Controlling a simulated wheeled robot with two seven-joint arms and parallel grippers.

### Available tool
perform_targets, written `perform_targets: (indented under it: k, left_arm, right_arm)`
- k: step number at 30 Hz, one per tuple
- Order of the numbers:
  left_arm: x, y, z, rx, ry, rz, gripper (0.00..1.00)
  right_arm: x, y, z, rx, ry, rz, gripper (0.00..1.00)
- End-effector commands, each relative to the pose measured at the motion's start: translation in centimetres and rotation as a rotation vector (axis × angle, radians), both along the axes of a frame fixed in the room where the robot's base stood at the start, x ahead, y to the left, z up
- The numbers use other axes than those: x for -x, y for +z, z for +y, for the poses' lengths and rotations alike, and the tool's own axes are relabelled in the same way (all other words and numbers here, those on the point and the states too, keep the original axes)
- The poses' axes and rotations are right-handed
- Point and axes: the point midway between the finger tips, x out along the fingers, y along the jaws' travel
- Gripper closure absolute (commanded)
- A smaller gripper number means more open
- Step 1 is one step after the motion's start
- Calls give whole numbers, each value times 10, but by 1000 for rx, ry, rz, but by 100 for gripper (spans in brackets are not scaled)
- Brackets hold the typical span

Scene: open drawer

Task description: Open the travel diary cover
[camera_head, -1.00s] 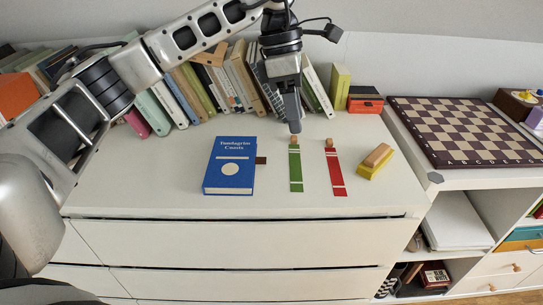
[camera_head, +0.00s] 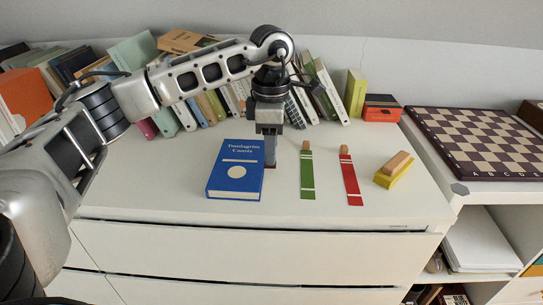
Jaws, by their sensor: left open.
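My left gripper (camera_head: 270,163) points down at the diary's upper right edge. Its fingertips are low, close beside the book and over the spot of the small brown tab at that edge, which is mostly hidden. I cannot tell if the fingers touch the book. The left gripper is open and holds nothing visible. My right gripper is not in view.
A green bookmark (camera_head: 307,175) and a red bookmark (camera_head: 350,180) lie right of the diary, then a yellow block with a wooden piece (camera_head: 395,170). Books line the wall behind. A chessboard (camera_head: 480,140) is on the right. The dresser's front strip is clear.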

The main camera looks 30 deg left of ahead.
Motion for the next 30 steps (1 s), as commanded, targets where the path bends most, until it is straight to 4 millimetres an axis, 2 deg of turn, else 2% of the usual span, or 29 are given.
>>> perform_targets:
  k: [1,6,16,17,21,30]
  left_arm:
    - [0,-8,0,1,0,1,56]
    - [0,-22,0,1,0,1,56]
    - [0,-25,0,1,-1,-1,56]
    - [0,-25,0,1,-1,-1,62]
    - [0,-25,0,1,-1,-1,100]
    - [-3,-22,-5,36,-10,-21,100]
  right_arm:
    - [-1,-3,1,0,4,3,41]
    - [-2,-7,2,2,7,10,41]
    - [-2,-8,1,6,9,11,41]
    - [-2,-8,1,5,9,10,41]
    - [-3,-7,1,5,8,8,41]
    - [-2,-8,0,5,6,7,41]
